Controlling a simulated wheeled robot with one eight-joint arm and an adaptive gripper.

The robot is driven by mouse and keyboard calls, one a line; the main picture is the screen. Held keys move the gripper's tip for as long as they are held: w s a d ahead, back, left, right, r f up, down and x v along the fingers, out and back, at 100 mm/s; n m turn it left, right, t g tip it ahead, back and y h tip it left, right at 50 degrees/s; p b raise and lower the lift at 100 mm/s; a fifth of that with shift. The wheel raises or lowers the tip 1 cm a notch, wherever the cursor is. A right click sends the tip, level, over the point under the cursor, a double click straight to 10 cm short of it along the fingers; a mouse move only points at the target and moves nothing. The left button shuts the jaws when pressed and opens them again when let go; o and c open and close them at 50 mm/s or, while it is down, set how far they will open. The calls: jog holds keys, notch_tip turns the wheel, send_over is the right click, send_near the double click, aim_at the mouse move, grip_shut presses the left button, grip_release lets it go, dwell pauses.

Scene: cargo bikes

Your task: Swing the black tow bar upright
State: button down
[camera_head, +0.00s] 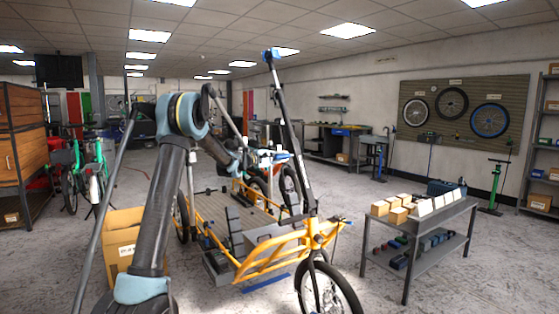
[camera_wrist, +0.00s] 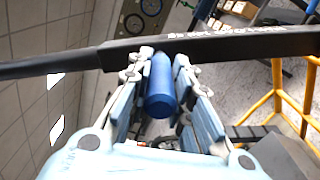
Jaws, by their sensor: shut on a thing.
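The black tow bar (camera_head: 300,150) rises from the front of the yellow cargo bike (camera_head: 285,253) in the head view. It stands steeply, leaning a little left, with a blue piece (camera_head: 270,55) at its top. In the wrist view the bar (camera_wrist: 230,46) crosses the top of the picture, with white lettering on its thicker part. My gripper (camera_wrist: 162,62) is shut on a blue cylindrical grip (camera_wrist: 161,88) beside the bar. In the head view my gripper (camera_head: 268,157) is beside the bar's middle, small and partly hidden.
A grey table (camera_head: 420,225) with several small boxes stands right of the bike. A cardboard box (camera_head: 121,228) is at the left, behind my arm. A wooden cabinet (camera_head: 25,145) and a green bike (camera_head: 92,172) are farther left. Open floor lies at the right front.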

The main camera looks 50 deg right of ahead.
jog(key=c, duration=1.4)
grip_release()
jog(key=shift+a+r, duration=0.1)
jog(key=v, duration=1.2)
